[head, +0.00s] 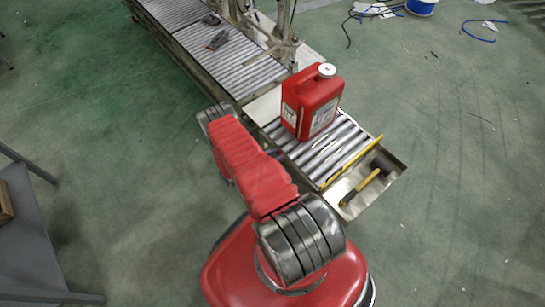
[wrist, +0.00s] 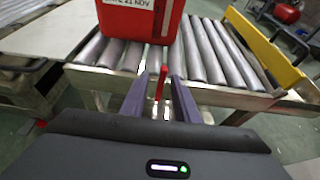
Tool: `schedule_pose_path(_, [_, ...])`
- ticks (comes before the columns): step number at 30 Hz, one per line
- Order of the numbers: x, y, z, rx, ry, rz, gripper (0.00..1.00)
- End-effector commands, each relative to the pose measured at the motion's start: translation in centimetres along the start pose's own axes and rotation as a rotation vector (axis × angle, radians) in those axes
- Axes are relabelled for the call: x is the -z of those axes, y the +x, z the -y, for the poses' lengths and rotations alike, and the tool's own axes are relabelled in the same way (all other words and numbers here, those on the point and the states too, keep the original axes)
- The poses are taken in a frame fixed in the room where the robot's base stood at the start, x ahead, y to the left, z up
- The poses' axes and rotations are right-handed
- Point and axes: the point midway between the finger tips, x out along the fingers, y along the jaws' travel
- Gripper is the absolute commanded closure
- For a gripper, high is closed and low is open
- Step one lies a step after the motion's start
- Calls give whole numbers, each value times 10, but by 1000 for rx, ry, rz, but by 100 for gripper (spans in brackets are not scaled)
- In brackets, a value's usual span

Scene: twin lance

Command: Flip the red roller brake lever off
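The red brake lever (wrist: 160,84) shows in the wrist view as a thin upright red bar at the near edge of the roller conveyor. My gripper (wrist: 161,80) is open, with one purple finger on each side of the lever. Gaps show between the lever and both fingers, so it does not look gripped. The lever's lower end is hard to make out. In the head view I cannot make out the lever or my fingers; my red arm reaches towards the conveyor's left side.
A red jug (head: 312,103) stands on the conveyor rollers (head: 325,150), and its lower part shows just beyond my fingers (wrist: 140,22). A yellow bar (head: 352,160) crosses the conveyor's near end. A yellow-handled tool (head: 360,188) lies in the end tray. Open floor surrounds the conveyor.

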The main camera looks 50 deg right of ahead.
Motion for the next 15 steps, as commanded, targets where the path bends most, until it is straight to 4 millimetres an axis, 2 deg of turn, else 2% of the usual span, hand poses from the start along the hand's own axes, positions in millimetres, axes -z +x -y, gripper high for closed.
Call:
schedule_pose_path(5, [0, -15, -2, -3, -1, 0, 72])
schedule_pose_path(15, [0, -65, -3, -5, -2, 0, 72])
